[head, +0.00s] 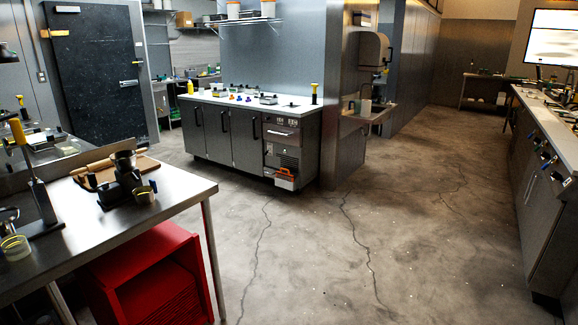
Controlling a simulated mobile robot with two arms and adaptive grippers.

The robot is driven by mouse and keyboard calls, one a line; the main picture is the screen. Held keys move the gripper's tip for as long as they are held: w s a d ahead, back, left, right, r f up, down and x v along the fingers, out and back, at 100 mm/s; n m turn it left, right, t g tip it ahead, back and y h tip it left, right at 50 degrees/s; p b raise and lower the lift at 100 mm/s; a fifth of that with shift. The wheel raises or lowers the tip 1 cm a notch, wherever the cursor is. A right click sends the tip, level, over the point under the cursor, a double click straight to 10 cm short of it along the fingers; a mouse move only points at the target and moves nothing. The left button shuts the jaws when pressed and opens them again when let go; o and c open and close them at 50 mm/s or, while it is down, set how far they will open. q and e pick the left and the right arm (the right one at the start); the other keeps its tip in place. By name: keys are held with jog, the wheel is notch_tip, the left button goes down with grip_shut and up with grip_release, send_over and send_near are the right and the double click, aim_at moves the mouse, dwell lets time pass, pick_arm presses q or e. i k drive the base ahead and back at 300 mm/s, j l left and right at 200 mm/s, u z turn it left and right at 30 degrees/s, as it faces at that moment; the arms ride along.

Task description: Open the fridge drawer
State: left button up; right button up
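A grey counter unit (246,150) with a white top stands at the middle back, with several dark-handled doors on its front. At its right end is a drawer front (281,133) with a horizontal handle, above a louvred panel (283,158). This looks like the fridge drawer, but I cannot be sure. It appears shut. Neither my left nor my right gripper is in view.
A steel table (180,186) with tools and a board stands at the near left, above a red crate (150,280). A long counter (540,200) runs along the right. A wall end (345,120) stands right of the counter unit. The concrete floor (330,245) between is clear.

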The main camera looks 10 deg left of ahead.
aim_at(291, 136)
jog(key=i+j+u, duration=0.15)
jog(key=i, duration=0.55)
jog(key=i+j+u, duration=0.15)
jog(key=i, duration=0.5)
jog(key=i+l+z, duration=0.1)
jog(key=i+z, duration=0.35)
jog(key=i, duration=0.35)
jog(key=i+j+z, duration=0.25)
jog(key=i+z, duration=0.25)
jog(key=i, duration=0.3)
jog(key=i+u, duration=0.3)
jog(key=i, duration=0.35)
jog(key=i+l+u, duration=0.3)
jog(key=i, duration=0.35)
jog(key=i+j+u, duration=0.2)
jog(key=i+u, duration=0.25)
jog(key=i, duration=0.3)
jog(key=i+l+u, duration=0.1)
jog(key=i+u, duration=0.4)
jog(key=i, duration=0.3)
jog(key=i+j+z, duration=0.1)
jog(key=i, duration=0.3)
jog(key=i+j+z, duration=0.15)
jog(key=i, duration=0.25)
jog(key=i+j+z, duration=0.1)
jog(key=i+j, duration=0.2)
jog(key=i, duration=0.1)
